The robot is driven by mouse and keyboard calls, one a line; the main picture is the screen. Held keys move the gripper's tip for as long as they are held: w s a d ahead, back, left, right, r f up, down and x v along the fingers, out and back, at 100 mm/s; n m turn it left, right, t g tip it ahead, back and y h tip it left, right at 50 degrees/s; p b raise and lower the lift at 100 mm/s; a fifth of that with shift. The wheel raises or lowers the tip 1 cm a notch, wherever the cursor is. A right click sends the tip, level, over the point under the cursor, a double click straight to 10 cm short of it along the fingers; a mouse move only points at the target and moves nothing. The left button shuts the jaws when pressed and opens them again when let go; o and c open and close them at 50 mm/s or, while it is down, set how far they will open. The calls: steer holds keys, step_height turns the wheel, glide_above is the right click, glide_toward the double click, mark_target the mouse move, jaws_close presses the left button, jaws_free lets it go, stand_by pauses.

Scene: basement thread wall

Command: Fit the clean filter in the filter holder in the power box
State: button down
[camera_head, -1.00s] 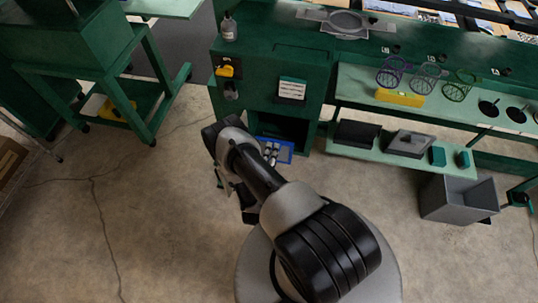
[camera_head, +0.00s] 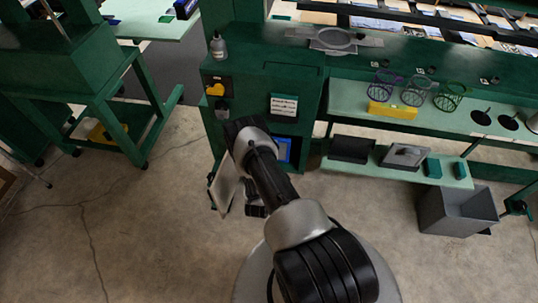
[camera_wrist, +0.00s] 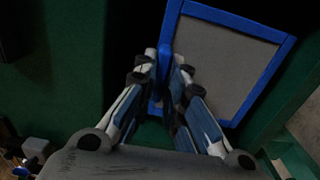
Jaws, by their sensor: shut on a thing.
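The filter (camera_wrist: 228,62) is a square grey panel in a blue frame, tilted in the wrist view. My gripper (camera_wrist: 165,75) is shut on the blue frame's left side, with one finger on each face of it. In the head view the filter (camera_head: 284,150) shows as a blue-edged piece at the dark lower opening of the green power box (camera_head: 296,78). My arm hides part of it and most of my gripper there. The filter holder cannot be made out, and I cannot tell whether the filter touches it.
A green shelf (camera_head: 390,165) with dark boxes is right of the power box. A grey bin (camera_head: 455,212) stands on the floor below it. A green wheeled stand (camera_head: 100,95) is at the left. The floor between is clear.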

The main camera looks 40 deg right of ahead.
steer(key=b+x, duration=0.1)
steer(key=x, duration=0.3)
steer(key=shift+w+d, duration=0.1)
steer(key=shift+d, duration=0.05)
steer(key=shift+w+f+b, duration=0.1)
steer(key=shift+f+b, duration=0.9)
steer(key=shift+f, duration=0.65)
steer(key=c, duration=1.6)
jaws_free()
steer(key=shift+o, duration=0.2)
